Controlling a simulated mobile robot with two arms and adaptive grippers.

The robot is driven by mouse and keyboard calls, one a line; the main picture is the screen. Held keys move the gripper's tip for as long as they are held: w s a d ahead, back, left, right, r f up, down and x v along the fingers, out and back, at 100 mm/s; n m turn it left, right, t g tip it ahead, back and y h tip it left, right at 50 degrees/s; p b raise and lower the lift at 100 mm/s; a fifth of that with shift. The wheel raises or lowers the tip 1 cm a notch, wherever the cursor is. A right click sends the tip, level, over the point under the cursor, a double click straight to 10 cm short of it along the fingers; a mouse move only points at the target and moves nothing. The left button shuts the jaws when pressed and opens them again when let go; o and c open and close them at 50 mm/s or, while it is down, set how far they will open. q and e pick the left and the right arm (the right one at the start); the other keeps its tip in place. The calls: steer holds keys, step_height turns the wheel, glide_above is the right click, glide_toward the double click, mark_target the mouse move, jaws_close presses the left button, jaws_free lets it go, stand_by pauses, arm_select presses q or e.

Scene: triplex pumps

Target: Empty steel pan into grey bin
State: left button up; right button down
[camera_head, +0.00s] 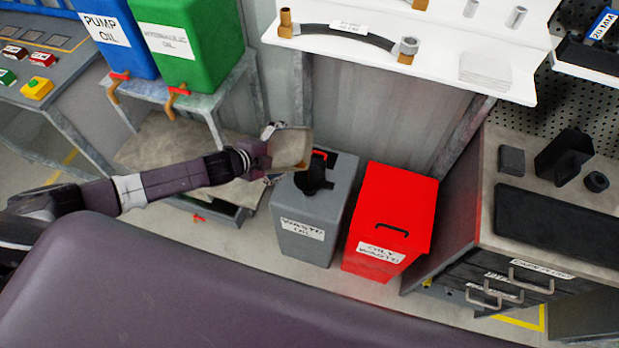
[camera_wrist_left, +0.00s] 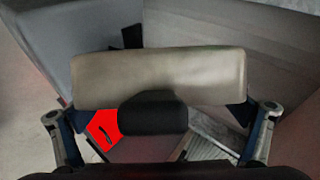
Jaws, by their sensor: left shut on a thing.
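My left gripper (camera_head: 271,155) is shut on the steel pan (camera_head: 290,148) and holds it in the air at the upper left of the grey bin. The pan looks tilted, with a pale beige-grey face towards the head camera. What is in the pan cannot be made out. In the left wrist view the pan (camera_wrist_left: 160,78) spans the gap between the fingers. The grey bin (camera_head: 312,230), labelled "WASTE OIL", stands on the floor. A black funnel-like piece (camera_head: 314,176) with a red part is on its top. My right gripper is not in view.
A red bin (camera_head: 392,217), labelled "OILY WASTE", stands close to the right of the grey bin. A metal stand with blue (camera_head: 119,42) and green (camera_head: 190,45) oil tanks is at left. A white shelf (camera_head: 450,65) overhangs behind. A drawer bench (camera_head: 488,232) is at right.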

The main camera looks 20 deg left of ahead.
mark_target(293, 170)
arm_select(q)
steer(key=shift+s+d+f+m+t+y+b, duration=0.35)
steer(key=shift+d+y+b, duration=0.2)
steer(key=shift+b, duration=0.8)
stand_by(0.7)
steer(key=shift+s+d+r+m+t+y+b, duration=0.2)
steer(key=shift+s+d+m+t+y, duration=0.1)
steer(key=shift+d, duration=0.1)
steer(key=shift+s+d+r+m+t+y+b, duration=0.15)
steer(key=shift+s+d+m, duration=0.1)
steer(key=shift+d, duration=0.15)
stand_by(1.9)
steer(key=shift+w+a+f+n+g+h+p, duration=0.1)
steer(key=shift+w+a+n+g+h+p, duration=0.2)
steer(key=shift+a, duration=0.25)
steer(key=shift+w+a+f+n+g+h+p, duration=0.1)
steer(key=shift+w+a+n, duration=0.1)
steer(key=shift+w+a, duration=0.25)
steer(key=r+p, duration=0.1)
steer(key=a+p, duration=0.1)
steer(key=p, duration=0.1)
steer(key=shift+w+r+n+g+h, duration=0.2)
steer(key=shift+r+n+g+h, duration=0.1)
steer(key=shift+r, duration=0.05)
steer(key=shift+a+f+h, duration=0.15)
steer(key=shift+f+h, duration=0.15)
steer(key=shift+f, duration=0.45)
steer(key=shift+g, duration=0.3)
